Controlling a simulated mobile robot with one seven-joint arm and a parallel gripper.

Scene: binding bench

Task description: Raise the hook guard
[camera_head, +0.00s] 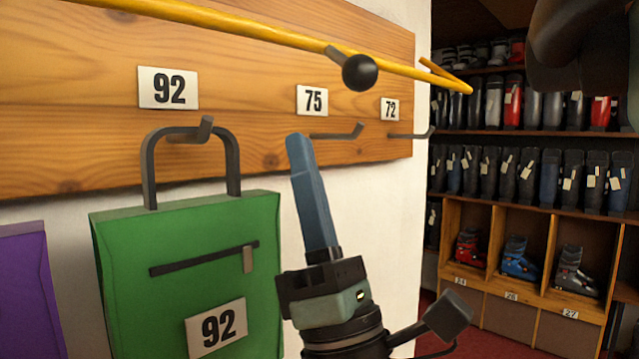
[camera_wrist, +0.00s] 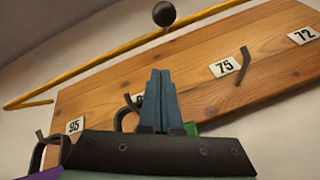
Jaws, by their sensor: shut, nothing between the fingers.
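The hook guard is a long yellow bar (camera_head: 270,38) running across the front of the wooden hook board, above the number plates. A black ball knob (camera_head: 360,72) sticks out from it. The bar (camera_wrist: 110,62) and the knob (camera_wrist: 164,14) also show at the top of the wrist view. My gripper (camera_head: 298,140) has blue fingers pressed together, pointing up, empty. In the head view its tips are below and left of the knob, apart from it. In the wrist view the fingertips (camera_wrist: 161,74) point up below the knob, with a gap.
A green bag (camera_head: 185,280) marked 92 hangs on the hook left of my gripper. A purple bag (camera_head: 32,290) is at the far left. Empty hooks are under plates 75 (camera_head: 312,100) and 72 (camera_head: 390,109). Shelves of ski boots (camera_head: 520,200) stand at the right.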

